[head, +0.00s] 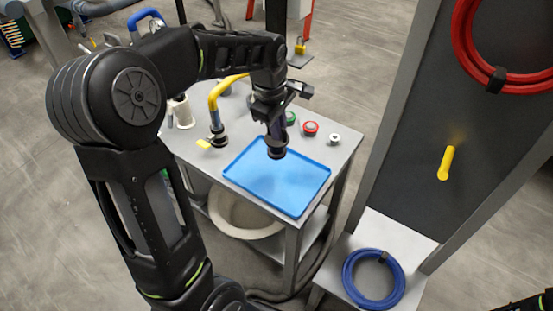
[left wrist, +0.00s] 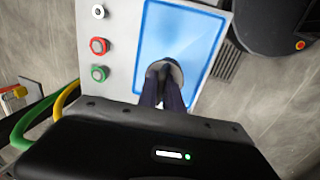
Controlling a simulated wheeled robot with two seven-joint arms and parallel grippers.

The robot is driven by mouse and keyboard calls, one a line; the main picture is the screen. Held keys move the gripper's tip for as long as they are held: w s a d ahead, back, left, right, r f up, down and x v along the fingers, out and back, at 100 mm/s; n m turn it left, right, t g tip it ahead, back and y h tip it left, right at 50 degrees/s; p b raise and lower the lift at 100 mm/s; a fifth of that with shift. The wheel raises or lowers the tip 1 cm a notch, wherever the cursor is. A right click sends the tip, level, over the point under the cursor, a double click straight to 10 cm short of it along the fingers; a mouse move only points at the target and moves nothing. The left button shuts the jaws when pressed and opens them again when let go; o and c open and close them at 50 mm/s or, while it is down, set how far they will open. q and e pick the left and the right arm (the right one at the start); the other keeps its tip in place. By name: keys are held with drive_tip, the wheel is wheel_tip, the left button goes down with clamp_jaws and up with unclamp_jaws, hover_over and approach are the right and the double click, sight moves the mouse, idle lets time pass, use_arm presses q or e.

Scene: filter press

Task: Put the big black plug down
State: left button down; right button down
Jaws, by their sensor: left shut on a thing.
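My left gripper (head: 275,132) is shut on the big black plug (head: 277,152) and holds it over the blue tray (head: 290,190). In the left wrist view, the fingers (left wrist: 162,88) close on the plug (left wrist: 172,70), whose round end faces the tray (left wrist: 205,25). The fingers hide part of the plug. I cannot tell whether the plug touches the tray. The rest of the tray looks empty.
The tray lies on a grey metal table (head: 338,150). Behind it stand a red-topped piece (head: 310,128), a small pale piece (head: 334,139) and a green one (head: 291,118). A dark panel (head: 440,110) and a coiled blue hose (head: 350,290) are right.

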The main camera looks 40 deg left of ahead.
sight(278, 154)
use_arm(q)
drive_tip(key=shift+w+a, duration=0.3)
drive_tip(key=shift+w, duration=0.1)
drive_tip(key=shift+s+d+r, duration=0.15)
drive_tip(key=shift+s+d, duration=0.05)
drive_tip(key=shift+s, duration=0.05)
wheel_tip(278, 154, down, 6)
drive_tip(key=shift+f, duration=0.25)
drive_tip(key=shift+f, duration=1.85)
drive_tip(key=shift+f, duration=0.15)
drive_tip(key=c, duration=1.5)
unclamp_jaws()
